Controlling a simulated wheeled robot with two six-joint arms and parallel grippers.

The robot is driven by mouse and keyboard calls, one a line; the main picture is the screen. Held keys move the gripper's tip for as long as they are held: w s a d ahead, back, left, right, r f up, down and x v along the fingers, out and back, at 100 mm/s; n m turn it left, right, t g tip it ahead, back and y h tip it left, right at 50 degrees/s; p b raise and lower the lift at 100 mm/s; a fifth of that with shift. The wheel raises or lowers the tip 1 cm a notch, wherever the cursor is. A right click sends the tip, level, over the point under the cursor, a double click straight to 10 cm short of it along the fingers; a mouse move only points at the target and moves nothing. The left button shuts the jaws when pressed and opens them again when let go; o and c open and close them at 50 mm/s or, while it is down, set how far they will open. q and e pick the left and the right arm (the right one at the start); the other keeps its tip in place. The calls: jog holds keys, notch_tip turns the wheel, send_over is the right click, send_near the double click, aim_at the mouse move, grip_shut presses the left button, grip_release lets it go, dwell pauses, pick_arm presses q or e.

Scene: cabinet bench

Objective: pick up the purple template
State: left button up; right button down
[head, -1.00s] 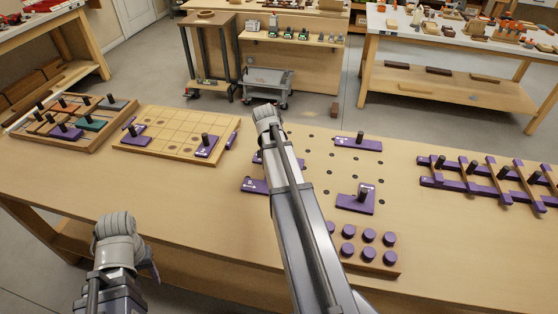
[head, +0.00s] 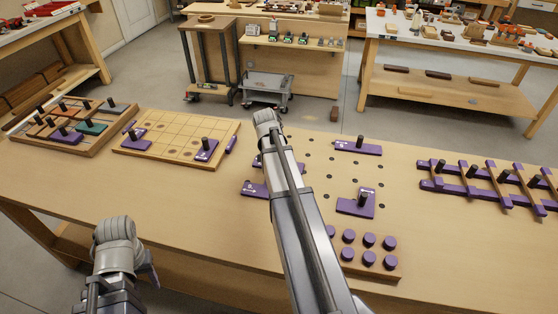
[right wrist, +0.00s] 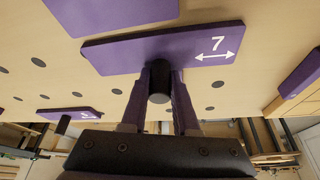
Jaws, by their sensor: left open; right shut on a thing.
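A purple template (right wrist: 165,50) marked with a white 7 and a double arrow shows in the right wrist view. My right gripper (right wrist: 160,92) is shut on its black knob (right wrist: 160,80). Whether the template touches the bench or is raised, I cannot tell. In the head view my right arm hides the right gripper and most of the purple pieces behind it; part of one purple piece (head: 255,189) shows left of the arm. My left gripper (head: 150,267) is at the lower left, apart from the templates, mostly hidden by its wrist; it is open.
Other purple templates with black knobs stand on the holed bench (head: 440,235), at the back (head: 358,147) and right (head: 356,203). Several purple pegs fill a block (head: 372,262). A grid board (head: 170,128), a tray (head: 95,147) and a purple lattice (head: 490,184) flank them.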

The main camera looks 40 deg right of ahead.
notch_tip(320, 180, up, 10)
jog(key=p, duration=1)
